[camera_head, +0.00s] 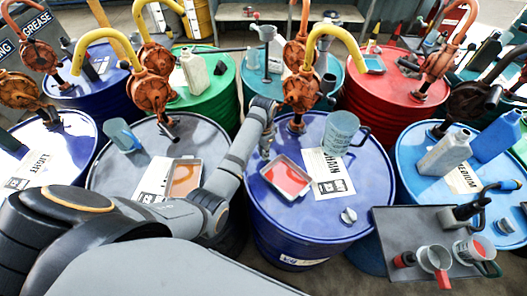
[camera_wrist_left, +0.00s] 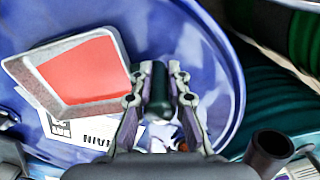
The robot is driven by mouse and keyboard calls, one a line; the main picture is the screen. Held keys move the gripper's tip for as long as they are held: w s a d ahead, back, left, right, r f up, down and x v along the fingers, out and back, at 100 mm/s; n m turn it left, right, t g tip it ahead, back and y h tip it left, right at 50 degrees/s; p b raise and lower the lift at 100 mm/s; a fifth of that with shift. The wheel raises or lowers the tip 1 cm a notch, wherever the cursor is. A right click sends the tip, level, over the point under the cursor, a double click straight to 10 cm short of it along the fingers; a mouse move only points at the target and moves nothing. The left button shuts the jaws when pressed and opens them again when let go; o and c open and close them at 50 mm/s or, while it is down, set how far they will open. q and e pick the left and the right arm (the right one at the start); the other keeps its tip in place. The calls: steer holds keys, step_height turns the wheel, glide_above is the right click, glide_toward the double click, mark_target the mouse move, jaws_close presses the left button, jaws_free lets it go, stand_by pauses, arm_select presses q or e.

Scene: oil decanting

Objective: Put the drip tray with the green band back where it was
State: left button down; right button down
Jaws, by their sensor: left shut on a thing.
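My left gripper (camera_head: 267,152) is at the tray's far left side. In the wrist view its fingers (camera_wrist_left: 158,92) are shut on a dark green piece beside the tray's edge, which looks like the tray's grip. Whether the tray touches the drum, I cannot tell. A second tray, brown inside (camera_head: 185,178), lies on the grey drum. My right gripper is not in view.
A clear grey-blue jug (camera_head: 340,132) and a small metal cap (camera_head: 348,215) stand on the blue drum (camera_head: 360,190). An orange pump (camera_head: 300,90) rises behind the tray. A grey side shelf (camera_head: 405,225) holds cups at right.

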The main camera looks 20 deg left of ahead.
arm_select(q)
steer(key=shift+a, duration=0.1)
steer(key=c, duration=1.3)
jaws_free()
steer(key=shift+f, duration=0.15)
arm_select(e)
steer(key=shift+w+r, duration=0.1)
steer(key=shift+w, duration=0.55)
